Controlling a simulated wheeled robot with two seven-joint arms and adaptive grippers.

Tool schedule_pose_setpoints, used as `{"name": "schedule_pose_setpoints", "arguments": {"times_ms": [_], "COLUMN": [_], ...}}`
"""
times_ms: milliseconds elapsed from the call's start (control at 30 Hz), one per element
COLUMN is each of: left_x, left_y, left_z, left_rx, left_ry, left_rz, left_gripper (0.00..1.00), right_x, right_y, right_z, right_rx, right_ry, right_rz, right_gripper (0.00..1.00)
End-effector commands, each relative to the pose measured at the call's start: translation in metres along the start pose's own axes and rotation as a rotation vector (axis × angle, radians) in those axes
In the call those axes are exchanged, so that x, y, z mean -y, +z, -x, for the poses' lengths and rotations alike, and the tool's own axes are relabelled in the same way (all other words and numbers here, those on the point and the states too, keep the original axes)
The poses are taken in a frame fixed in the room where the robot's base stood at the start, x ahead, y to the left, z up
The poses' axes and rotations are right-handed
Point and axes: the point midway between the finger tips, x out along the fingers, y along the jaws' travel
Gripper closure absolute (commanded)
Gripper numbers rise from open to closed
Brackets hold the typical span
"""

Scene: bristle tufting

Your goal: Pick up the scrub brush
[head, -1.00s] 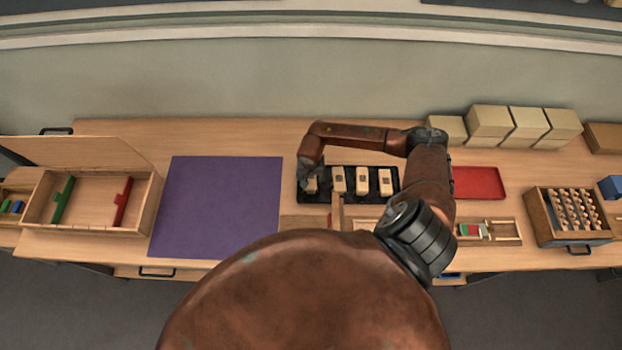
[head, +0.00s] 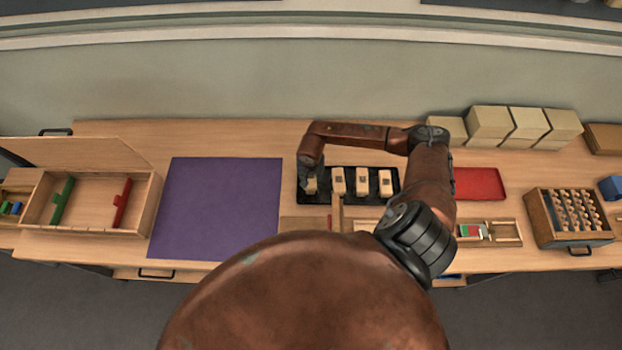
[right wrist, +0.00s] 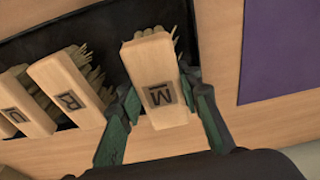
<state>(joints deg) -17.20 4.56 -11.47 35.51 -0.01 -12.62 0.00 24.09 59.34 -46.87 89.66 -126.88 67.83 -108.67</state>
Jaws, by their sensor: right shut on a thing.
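Several wooden brush blocks with pale bristles sit in a black tray (head: 351,197). The leftmost scrub brush (head: 312,187) is in my right gripper (head: 310,180), whose arm reaches over the tray. In the right wrist view the same brush (right wrist: 155,75) has a dark letter mark that looks like an M. The fingers of my right gripper (right wrist: 160,105) are shut on its two sides. Its bristles show at the far end, and I cannot tell whether it is clear of the tray. My left gripper is not in view.
A purple mat (head: 217,208) lies left of the tray, bare. A red tray (head: 479,184) is to the right, with beige boxes (head: 490,123) behind. An open wooden box (head: 92,213) is at far left and a wooden peg rack (head: 570,217) at far right.

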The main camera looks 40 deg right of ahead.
Motion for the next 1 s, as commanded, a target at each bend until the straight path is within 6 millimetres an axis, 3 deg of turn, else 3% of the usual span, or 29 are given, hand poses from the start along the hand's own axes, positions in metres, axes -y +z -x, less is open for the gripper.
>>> {"name": "schedule_pose_setpoints", "arguments": {"times_ms": [133, 400, 700, 1000], "left_x": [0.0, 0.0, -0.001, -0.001], "left_y": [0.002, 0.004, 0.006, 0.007], "left_z": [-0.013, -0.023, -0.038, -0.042], "left_rx": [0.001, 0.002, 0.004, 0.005], "left_ry": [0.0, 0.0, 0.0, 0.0], "left_rz": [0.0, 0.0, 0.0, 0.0], "left_gripper": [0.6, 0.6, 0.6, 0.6], "right_x": [0.0, 0.021, 0.047, 0.055], "right_y": [-0.006, 0.035, 0.091, 0.109], "right_z": [0.022, 0.09, 0.125, 0.139], "right_rx": [-0.007, -0.005, -0.001, -0.001], "right_ry": [-0.001, -0.002, -0.002, 0.0], "right_rz": [0.003, 0.006, 0.005, 0.001], "right_gripper": [0.95, 0.95, 0.95, 0.95]}}
